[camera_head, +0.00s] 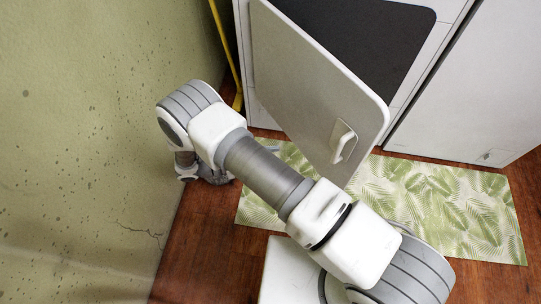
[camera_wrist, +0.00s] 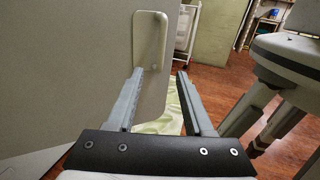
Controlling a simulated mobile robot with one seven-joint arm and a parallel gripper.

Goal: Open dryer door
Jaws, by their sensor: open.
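The dryer (camera_head: 432,55) stands at the top of the head view with its dark opening uncovered. Its pale door (camera_head: 300,75) is swung well out from the body, hinged on the left. The door handle (camera_head: 343,146) is near the lower free corner. In the wrist view, the door (camera_wrist: 70,70) fills the left side, with the handle's rounded plate (camera_wrist: 150,38) ahead. My gripper (camera_wrist: 159,74) is open and empty, its fingers apart in front of the door face near the free edge. In the head view my arm hides the fingers.
A second white appliance (camera_head: 475,95) stands right of the dryer. A leaf-patterned mat (camera_head: 455,205) lies on the wooden floor. A green wall (camera_head: 90,110) is close on the left, with a yellow pole (camera_head: 224,45) near the dryer. My own body shows at right in the wrist view.

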